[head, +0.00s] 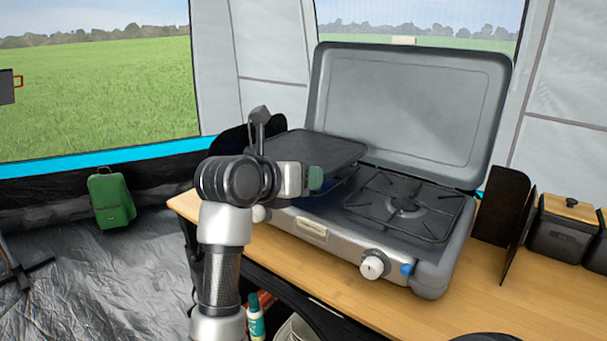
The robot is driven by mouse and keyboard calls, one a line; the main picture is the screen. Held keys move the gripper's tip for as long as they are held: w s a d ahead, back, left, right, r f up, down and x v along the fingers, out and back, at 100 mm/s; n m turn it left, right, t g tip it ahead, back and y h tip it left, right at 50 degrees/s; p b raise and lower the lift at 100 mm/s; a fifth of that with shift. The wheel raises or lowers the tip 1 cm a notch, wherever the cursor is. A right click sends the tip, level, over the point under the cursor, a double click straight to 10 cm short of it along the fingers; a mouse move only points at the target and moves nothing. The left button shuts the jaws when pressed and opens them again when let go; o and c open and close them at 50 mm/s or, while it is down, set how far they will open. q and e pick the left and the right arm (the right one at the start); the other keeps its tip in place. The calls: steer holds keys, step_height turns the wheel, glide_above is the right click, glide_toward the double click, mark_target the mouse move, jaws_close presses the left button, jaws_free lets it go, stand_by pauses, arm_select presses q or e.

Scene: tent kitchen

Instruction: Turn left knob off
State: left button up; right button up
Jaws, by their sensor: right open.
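The camping stove (330,232) stands on the wooden table with its lid up. Its left knob (259,213) is pale and sits at the left end of the front panel, partly hidden by my right arm. The right knob (372,266) is white and in plain view. My right gripper (315,178) has green-tipped fingers and is open. It is in front of the griddle plate, above and to the right of the left knob in the picture, apart from that knob. Blue shows under the griddle plate; I cannot tell if it is a flame. My left gripper is not in view.
A dark griddle plate (318,149) covers the left burner; the right burner has a bare grate (405,205). A blue button (406,269) is beside the right knob. Black canisters (560,238) stand at the right. The wooden table (500,290) is clear in front of the stove's right side.

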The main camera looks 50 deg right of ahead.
steer(key=shift+s+d+r, duration=0.1)
steer(key=shift+s+r, duration=0.05)
steer(key=shift+s, duration=0.1)
